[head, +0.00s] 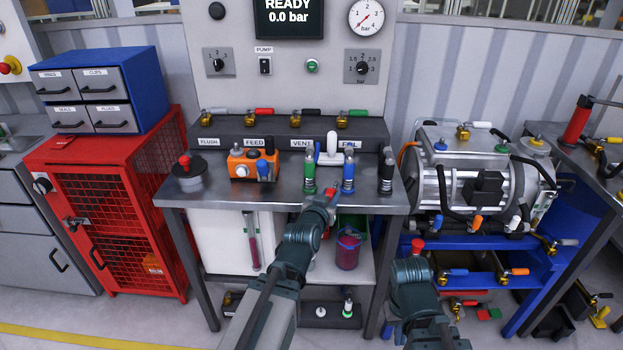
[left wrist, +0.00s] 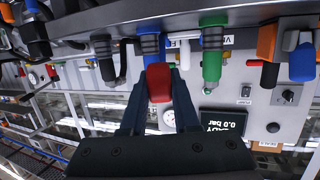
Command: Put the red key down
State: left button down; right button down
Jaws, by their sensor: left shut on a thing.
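My left gripper (head: 325,198) is at the front edge of the steel bench (head: 222,198), between the green-handled and blue-handled fittings. It is shut on the red key (head: 331,192). In the left wrist view the red key (left wrist: 160,83) shows between the two fingers, in front of the lower end of a blue fitting (left wrist: 150,45). I cannot tell whether they touch. The right arm's end (head: 408,270) is low at the right, in front of the blue rack.
On the bench stand a green fitting (head: 309,172), a blue fitting (head: 348,172), a black fitting (head: 386,172), an orange unit (head: 245,164) and a dark round base with a red knob (head: 187,172). The bench's front left part is clear. A red cabinet (head: 100,205) stands left.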

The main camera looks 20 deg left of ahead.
pick_arm(q)
jog(key=b, duration=0.1)
send_over(330, 185)
jog(key=s, duration=0.1)
jog(key=shift+f, duration=0.7)
jog(key=shift+w, duration=0.3)
jog(key=shift+w+a+f, duration=0.1)
jog(key=shift+w+a, duration=0.05)
jog(key=shift+w, duration=0.4)
jog(key=f+b, duration=0.3)
jog(key=b, duration=0.1)
jog(key=shift+s+f, duration=0.25)
jog(key=shift+f, duration=0.15)
jog(key=c, duration=0.9)
grip_release()
